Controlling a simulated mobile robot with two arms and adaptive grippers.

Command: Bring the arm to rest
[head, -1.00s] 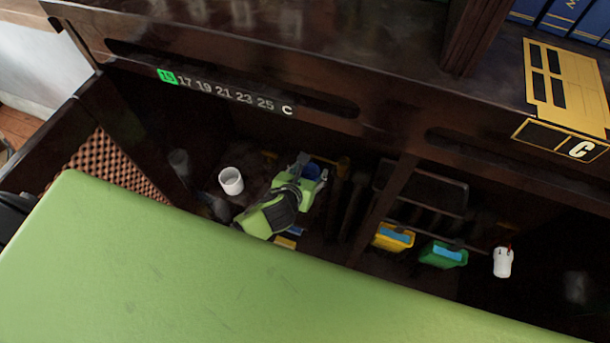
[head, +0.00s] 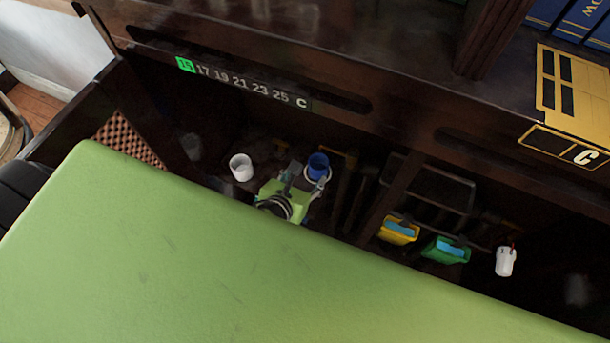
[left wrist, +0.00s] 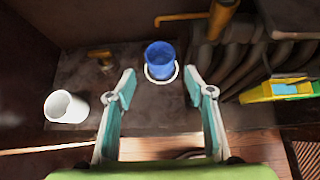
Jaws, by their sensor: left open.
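My left gripper (head: 305,182) is open and empty inside the dark shelf bay. In the left wrist view its two teal fingers (left wrist: 161,88) stand wide apart. My right gripper is not in view.
Dark wooden shelf edges (head: 300,97) enclose the bay. A yellow holder (head: 397,231), a green holder (head: 446,251) and a white container (head: 505,261) are to the right, past a divider. In the left wrist view, a yellow tap-like fitting (left wrist: 222,18) is behind the blue cup.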

